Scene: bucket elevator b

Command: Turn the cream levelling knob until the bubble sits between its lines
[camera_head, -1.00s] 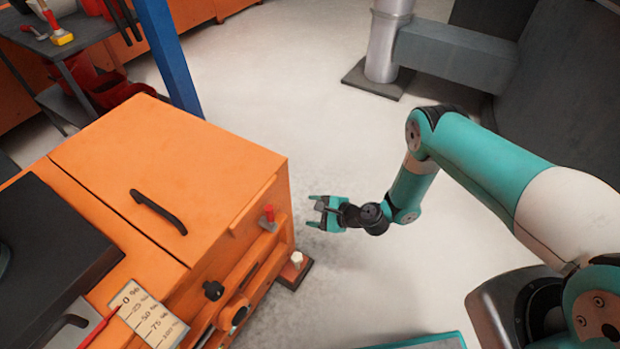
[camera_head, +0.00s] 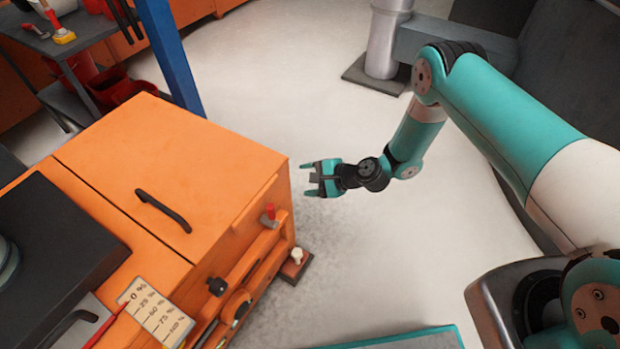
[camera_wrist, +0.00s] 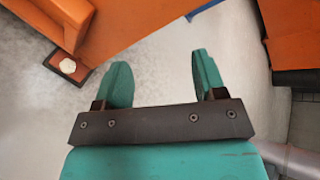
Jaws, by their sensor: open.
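The cream knob (camera_head: 297,255) stands on a dark reddish-brown foot plate (camera_head: 289,272) at the lower right corner of the orange machine. In the wrist view the cream knob (camera_wrist: 67,66) shows from above at the left, outside my jaws. My gripper (camera_head: 306,178) is open and empty, in the air to the right of the machine and above the knob in the head picture. Its two teal fingers (camera_wrist: 159,78) are apart with only pale floor between them. I cannot make out the bubble or its lines in either view.
The orange machine (camera_head: 175,165) has a black handle (camera_head: 163,210), a red-tipped lever (camera_head: 269,213), a black knob (camera_head: 217,286) and a percent scale (camera_head: 157,312). A blue post (camera_head: 170,60) rises behind it. Pale floor right of the machine is clear.

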